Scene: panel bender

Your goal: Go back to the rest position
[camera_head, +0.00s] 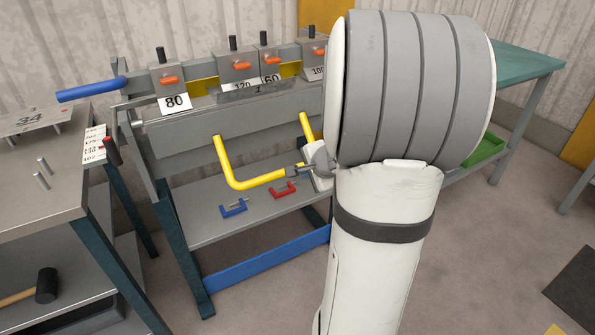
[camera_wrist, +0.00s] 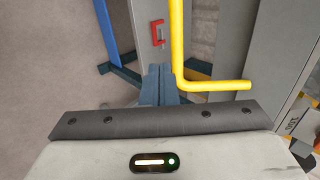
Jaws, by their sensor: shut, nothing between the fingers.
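My gripper (camera_head: 291,171) is in front of the panel bender (camera_head: 200,138), partly hidden by my large arm link in the head view. Its fingers are together and empty, and they also show in the wrist view (camera_wrist: 160,72). The yellow bent handle (camera_head: 225,165) of the bender hangs down, its lower end close to my fingertips. In the wrist view the yellow handle (camera_wrist: 178,45) runs just right of the fingers, with a small gap. The rest position is not marked in these views.
A table with a hammer (camera_head: 45,287) below stands at left. A green-topped bench (camera_head: 525,62) is behind right.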

